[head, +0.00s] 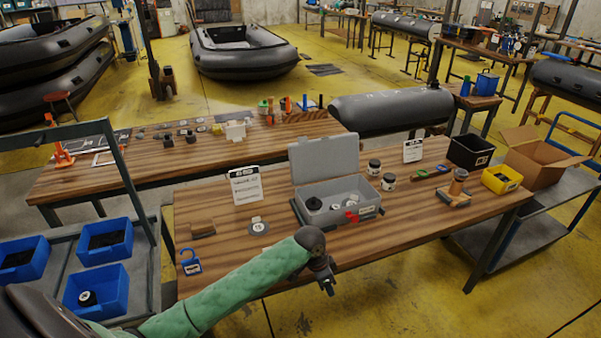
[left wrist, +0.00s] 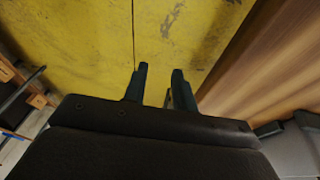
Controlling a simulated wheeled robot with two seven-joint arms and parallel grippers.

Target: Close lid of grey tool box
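The grey tool box (head: 318,208) stands on the near wooden table. Its lid (head: 325,158) is open and stands up at the back of the box. Some white and dark round items and a red item lie in or at the box. My left gripper (head: 328,287) is in front of the table's near edge, below and in front of the box, apart from it. In the left wrist view its two fingers (left wrist: 157,85) are spread with nothing between them, above the yellow floor. A grey surface shows at that view's lower right. My right gripper is in neither view.
On the near table (head: 220,225) are a white sign (head: 246,184), two jars (head: 388,181), a black bin (head: 470,151) and a yellow bin (head: 501,179). A cart with blue bins (head: 104,243) stands at left. A cardboard box (head: 541,160) is at right.

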